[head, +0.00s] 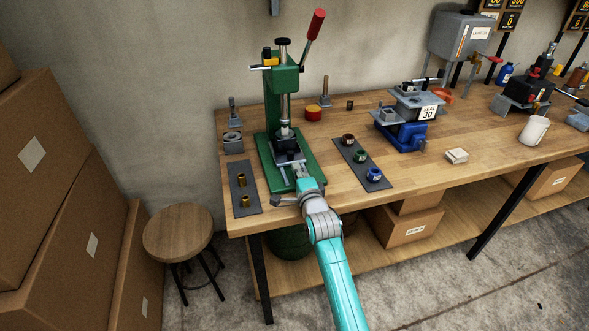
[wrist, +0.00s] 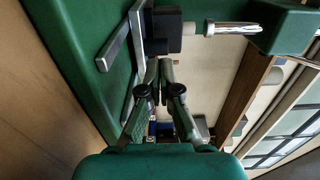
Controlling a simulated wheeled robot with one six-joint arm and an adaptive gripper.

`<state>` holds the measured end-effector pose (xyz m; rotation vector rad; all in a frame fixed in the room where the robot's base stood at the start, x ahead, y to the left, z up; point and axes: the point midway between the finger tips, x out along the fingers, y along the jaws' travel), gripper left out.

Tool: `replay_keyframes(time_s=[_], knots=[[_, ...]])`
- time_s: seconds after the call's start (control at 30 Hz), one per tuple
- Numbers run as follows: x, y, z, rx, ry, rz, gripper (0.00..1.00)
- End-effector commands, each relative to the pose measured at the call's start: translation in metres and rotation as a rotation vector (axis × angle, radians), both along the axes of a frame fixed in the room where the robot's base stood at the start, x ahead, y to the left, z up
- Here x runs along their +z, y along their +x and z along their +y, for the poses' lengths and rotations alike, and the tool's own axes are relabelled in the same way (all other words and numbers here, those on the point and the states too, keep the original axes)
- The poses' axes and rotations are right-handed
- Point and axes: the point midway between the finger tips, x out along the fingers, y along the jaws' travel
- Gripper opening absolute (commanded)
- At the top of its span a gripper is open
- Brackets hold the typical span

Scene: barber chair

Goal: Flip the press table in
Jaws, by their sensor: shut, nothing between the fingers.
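The green arbor press (head: 297,78) stands at the left end of the workbench, its red-handled lever raised. On its green base, under the ram, sits the press table, a dark block with grey parts (head: 288,146). In the wrist view the dark block (wrist: 166,30) is beside grey bars (wrist: 113,46) on the green base, with the chrome ram (wrist: 232,28) pointing at it. My gripper (head: 299,169) is at the front of the press table, fingers together and empty. In the wrist view the fingertips (wrist: 160,70) are close to the block; whether they touch it I cannot tell.
A dark mat with brass bushings (head: 242,203) lies left of the press. A mat with coloured rings (head: 372,178) lies to its right. A blue vise (head: 405,135) stands farther right. A stool (head: 178,232) and cardboard boxes (head: 50,170) are at the left.

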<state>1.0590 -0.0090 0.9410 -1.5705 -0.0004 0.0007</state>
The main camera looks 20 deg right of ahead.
Motion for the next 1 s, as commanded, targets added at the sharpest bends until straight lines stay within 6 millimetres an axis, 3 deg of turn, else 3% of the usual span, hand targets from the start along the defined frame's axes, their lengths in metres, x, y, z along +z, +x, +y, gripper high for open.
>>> replay_keyframes(time_s=[0.6,1.0], knots=[[-0.001,-0.087,0.0,0.0,0.0,0.001,0.0],[0.0,-0.1,0.0,0.0,0.0,0.001,0.0]])
